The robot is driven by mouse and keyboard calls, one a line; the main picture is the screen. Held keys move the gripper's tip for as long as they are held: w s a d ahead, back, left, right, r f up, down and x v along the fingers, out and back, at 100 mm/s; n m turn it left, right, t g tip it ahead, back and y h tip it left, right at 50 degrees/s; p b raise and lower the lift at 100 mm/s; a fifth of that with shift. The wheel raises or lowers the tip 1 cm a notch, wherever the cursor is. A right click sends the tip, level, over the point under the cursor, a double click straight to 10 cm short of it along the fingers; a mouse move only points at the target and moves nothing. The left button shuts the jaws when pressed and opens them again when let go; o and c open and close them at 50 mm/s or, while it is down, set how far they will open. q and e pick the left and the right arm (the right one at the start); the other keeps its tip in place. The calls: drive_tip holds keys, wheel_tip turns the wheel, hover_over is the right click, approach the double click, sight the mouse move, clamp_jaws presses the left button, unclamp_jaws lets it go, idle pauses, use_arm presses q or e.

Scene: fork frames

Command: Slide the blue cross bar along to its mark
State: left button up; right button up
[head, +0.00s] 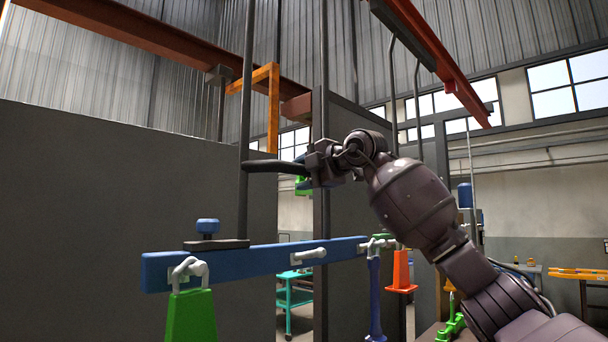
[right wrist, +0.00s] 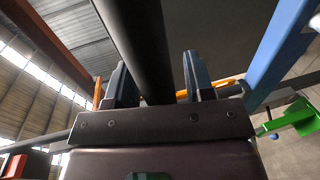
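The blue cross bar (head: 240,263) hangs level across the lower middle of the head view, below dark vertical rods. It also shows in the right wrist view (right wrist: 277,50), at upper right. My right gripper (head: 248,166) reaches left above the bar, at the left dark rod (head: 247,80). In the right wrist view this rod (right wrist: 136,40) passes between the two fingers, with a narrow gap showing on the right side. The gripper looks open around it; contact on the left side is unclear. I cannot make out the bar's mark. My left gripper is not in view.
An orange frame (head: 272,110) hangs from the rusty overhead beam (head: 150,35). Grey panels (head: 110,190) stand behind. A teal cart (head: 293,295) stands further back.

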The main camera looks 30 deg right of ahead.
idle(0.3)
drive_tip(key=b+v, duration=0.2)
drive_tip(key=v, duration=0.8)
drive_tip(key=shift+s+d+r+b, duration=0.15)
drive_tip(key=shift+s+b, duration=0.2)
